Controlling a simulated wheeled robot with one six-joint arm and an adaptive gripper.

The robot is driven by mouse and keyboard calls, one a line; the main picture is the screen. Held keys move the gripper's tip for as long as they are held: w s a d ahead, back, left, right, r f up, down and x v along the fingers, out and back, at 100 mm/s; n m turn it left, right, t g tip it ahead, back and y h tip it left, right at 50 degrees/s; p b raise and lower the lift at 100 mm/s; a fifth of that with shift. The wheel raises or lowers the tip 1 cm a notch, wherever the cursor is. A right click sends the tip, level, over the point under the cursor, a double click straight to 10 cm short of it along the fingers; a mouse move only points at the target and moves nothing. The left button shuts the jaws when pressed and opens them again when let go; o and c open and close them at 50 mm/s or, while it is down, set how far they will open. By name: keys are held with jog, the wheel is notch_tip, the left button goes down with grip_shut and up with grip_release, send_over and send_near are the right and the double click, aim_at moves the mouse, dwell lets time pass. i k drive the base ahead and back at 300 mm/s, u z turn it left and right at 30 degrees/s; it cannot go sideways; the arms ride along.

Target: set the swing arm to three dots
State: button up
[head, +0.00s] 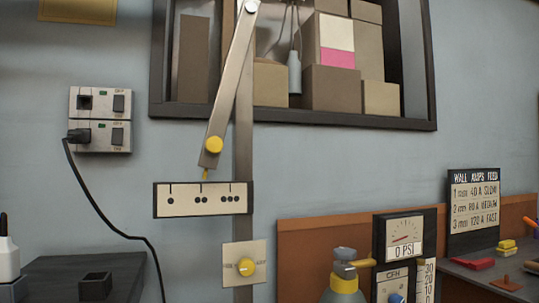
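The swing arm (230,85) is a long pale metal bar hung from a pivot at the top of a vertical post. It slants down to the left and has a round yellow knob (213,145) near its lower end. A small yellow pointer (205,174) sticks out below the bar. The dot plate (186,207) is a cream strip in a dark frame, with one dot at left, two in the middle and three at right. The pointer sits just above the two-dot mark. My gripper is not in view.
A wall shelf (290,116) with boxes is behind the arm's upper part. An outlet (100,119) with a black cord (103,207) is at left. A gauge (404,237) and a gas bottle (343,287) stand at lower right.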

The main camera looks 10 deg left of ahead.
aim_at(212, 146)
jog(key=z, duration=1.95)
jog(key=k, duration=1)
jog(key=u, duration=1.85)
